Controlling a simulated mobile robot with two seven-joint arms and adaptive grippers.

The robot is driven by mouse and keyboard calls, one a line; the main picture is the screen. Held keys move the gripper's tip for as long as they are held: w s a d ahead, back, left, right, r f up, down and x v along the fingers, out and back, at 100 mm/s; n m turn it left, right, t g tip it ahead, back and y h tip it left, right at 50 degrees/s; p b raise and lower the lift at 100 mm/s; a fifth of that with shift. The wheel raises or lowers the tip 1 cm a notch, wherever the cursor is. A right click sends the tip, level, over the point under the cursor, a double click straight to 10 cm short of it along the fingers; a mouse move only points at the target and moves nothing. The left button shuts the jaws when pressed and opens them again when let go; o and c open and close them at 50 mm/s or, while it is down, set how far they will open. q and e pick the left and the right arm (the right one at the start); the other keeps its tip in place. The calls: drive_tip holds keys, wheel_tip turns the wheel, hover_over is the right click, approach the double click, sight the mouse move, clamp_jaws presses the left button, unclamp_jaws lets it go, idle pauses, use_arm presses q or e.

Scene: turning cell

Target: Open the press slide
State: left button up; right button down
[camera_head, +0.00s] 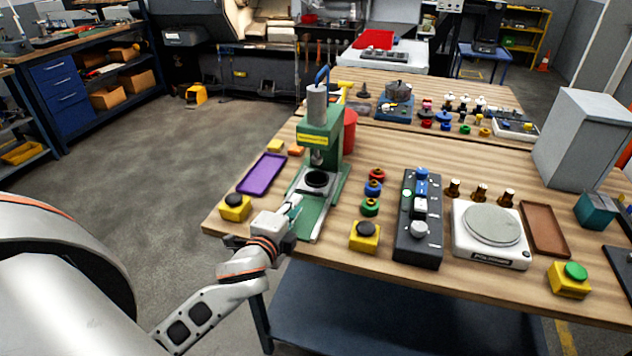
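The green press (322,137) stands upright at the left part of the wooden table, with a grey cylinder on top and a dark round die on its base. The press slide cannot be told apart clearly from the base; a green plate (312,222) reaches toward the table's front edge. My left gripper (290,210) is at the front left of this plate, close to it or touching it. Its fingers are small and partly hidden, so I cannot tell whether they hold anything. My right gripper is not in view.
Yellow button boxes stand left (235,207) and right (365,236) of the press front. A purple tray (262,174) lies to its left. A black control box (419,220) and a white scale (490,233) stand to the right. Coloured rings (372,188) lie between.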

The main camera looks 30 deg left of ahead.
sight(305, 191)
use_arm(q)
drive_tip(key=shift+w+r, duration=0.1)
drive_tip(key=shift+w, duration=0.25)
drive_tip(key=x, duration=0.7)
drive_tip(key=shift+w, duration=0.2)
clamp_jaws()
drive_tip(key=shift+s+d, duration=0.1)
